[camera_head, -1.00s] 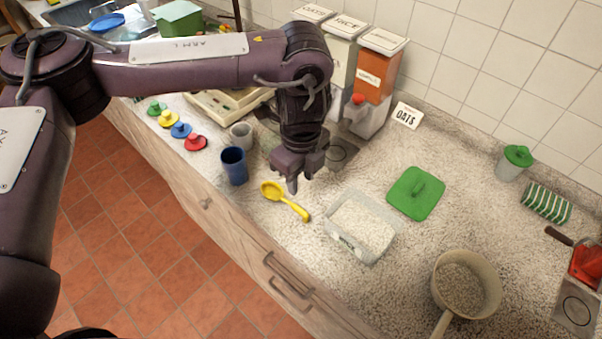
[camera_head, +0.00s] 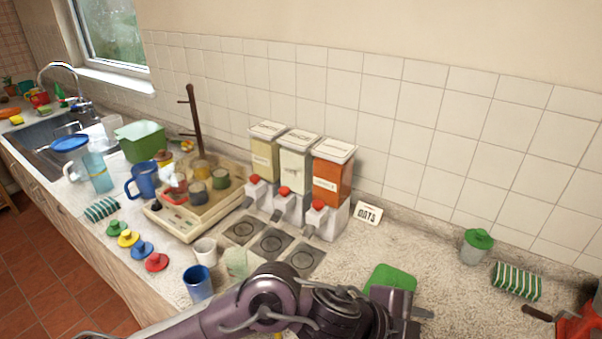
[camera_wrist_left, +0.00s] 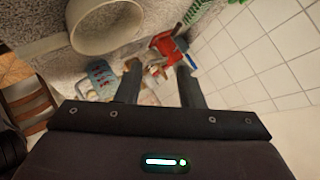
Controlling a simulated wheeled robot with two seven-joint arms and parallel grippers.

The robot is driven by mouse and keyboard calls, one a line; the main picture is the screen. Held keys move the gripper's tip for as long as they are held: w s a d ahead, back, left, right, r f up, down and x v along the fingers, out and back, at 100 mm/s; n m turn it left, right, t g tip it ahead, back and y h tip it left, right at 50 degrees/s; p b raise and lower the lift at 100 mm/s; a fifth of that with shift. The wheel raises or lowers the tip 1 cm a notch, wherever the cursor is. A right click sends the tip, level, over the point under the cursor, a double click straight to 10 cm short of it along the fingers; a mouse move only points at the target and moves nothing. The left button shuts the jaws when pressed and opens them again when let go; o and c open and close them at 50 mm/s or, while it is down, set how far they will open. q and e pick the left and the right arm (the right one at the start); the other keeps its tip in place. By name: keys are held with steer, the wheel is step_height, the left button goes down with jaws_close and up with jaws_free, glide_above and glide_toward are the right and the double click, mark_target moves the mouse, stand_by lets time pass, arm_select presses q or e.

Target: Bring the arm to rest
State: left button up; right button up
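My left arm (camera_head: 270,305) reaches across the bottom of the head view, over the counter. Its gripper (camera_head: 420,312) is beside the green lid (camera_head: 388,279) in that picture and partly cut off by the lower edge. In the left wrist view the two fingers of the gripper (camera_wrist_left: 157,78) stand apart with nothing held between them. A pale pot (camera_wrist_left: 105,28) lies beyond them at the upper left of that view. My right gripper is in neither view.
Three dispensers (camera_head: 294,165) stand against the tiled wall, with an OATS card (camera_head: 367,213) beside them. A blue cup (camera_head: 198,284), a white cup (camera_head: 205,250) and coloured lids (camera_head: 142,248) sit at left. A green-lidded jar (camera_head: 476,246) and striped cloth (camera_head: 516,281) are at right.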

arm_select(q)
steer(key=w+a+n+t+y, duration=0.2)
steer(key=w+a+n+t, duration=0.15)
steer(key=a+n, duration=0.4)
steer(key=w+a+n+t+y, duration=0.2)
steer(key=w+a+n+t, duration=0.15)
steer(key=a+n, duration=0.4)
steer(key=s+a+f+n+g+y, duration=0.2)
steer(key=s+a+f, duration=0.2)
steer(key=a, duration=0.4)
steer(key=s+a+f+n+g+y, duration=0.25)
steer(key=s+a+f, duration=0.2)
steer(key=a, duration=0.35)
steer(key=s+a+f+n+g+y, duration=0.25)
steer(key=s+a+f, duration=0.2)
steer(key=a, duration=0.25)
steer(key=s+f+b+x, duration=0.1)
steer(key=s+x, duration=0.2)
steer(key=x, duration=1.1)
steer(key=s+f+b+x, duration=0.1)
steer(key=s+x, duration=0.3)
steer(key=x, duration=1.1)
steer(key=s+a+f+g, duration=0.1)
steer(key=s+a+f, duration=0.2)
steer(key=s+f, duration=1.7)
steer(key=shift+s+f+g+b, duration=0.2)
steer(key=shift+s+g+b, duration=0.15)
steer(key=shift+g+b, duration=0.05)
